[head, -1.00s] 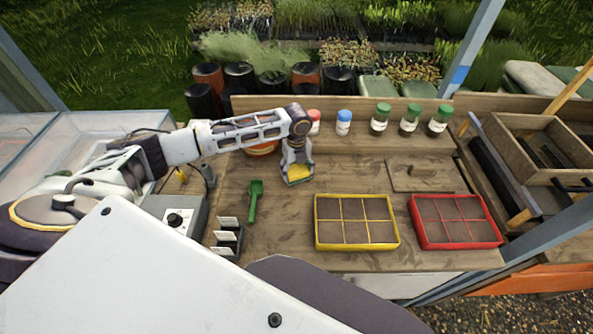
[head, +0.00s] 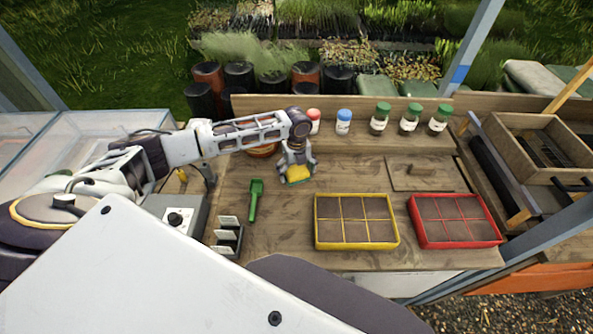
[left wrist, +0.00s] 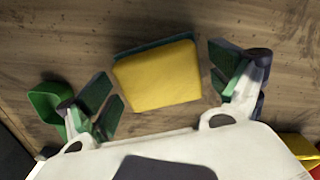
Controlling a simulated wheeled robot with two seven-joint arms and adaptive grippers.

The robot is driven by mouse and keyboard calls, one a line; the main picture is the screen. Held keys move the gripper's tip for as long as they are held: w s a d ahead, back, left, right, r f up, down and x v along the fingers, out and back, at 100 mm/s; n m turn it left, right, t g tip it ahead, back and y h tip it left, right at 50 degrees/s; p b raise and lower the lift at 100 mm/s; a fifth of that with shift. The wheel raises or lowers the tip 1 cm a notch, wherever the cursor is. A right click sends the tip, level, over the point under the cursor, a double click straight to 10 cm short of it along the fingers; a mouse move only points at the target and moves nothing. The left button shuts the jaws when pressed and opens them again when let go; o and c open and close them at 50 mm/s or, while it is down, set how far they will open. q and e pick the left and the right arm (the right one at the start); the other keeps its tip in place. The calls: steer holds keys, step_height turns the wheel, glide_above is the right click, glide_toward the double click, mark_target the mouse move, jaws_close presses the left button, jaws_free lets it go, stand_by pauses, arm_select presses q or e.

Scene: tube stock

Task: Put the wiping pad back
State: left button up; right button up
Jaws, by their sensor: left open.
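The wiping pad (head: 296,174) is yellow with a dark green layer beneath, and lies on the wooden bench. It also shows in the left wrist view (left wrist: 158,78), flat on the wood. My left gripper (head: 297,171) points down over it. In the left wrist view its fingers (left wrist: 160,88) are spread wide, one on each side of the pad, with a gap on both sides. The left gripper is open and holds nothing. My right gripper is not in view.
A green scoop (head: 254,200) lies left of the pad. A yellow tray (head: 357,246) and a red tray (head: 456,243) stand to the right. Several capped bottles (head: 380,122) line the back. A wooden board with a knob (head: 421,176) lies at right. Bench between is clear.

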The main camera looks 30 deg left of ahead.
mark_target(296, 170)
arm_select(q)
steer(key=shift+r, duration=0.1)
step_height(296, 170, up, 12)
steer(key=b, duration=0.1)
stand_by(0.7)
steer(key=shift+s, duration=0.1)
stand_by(0.7)
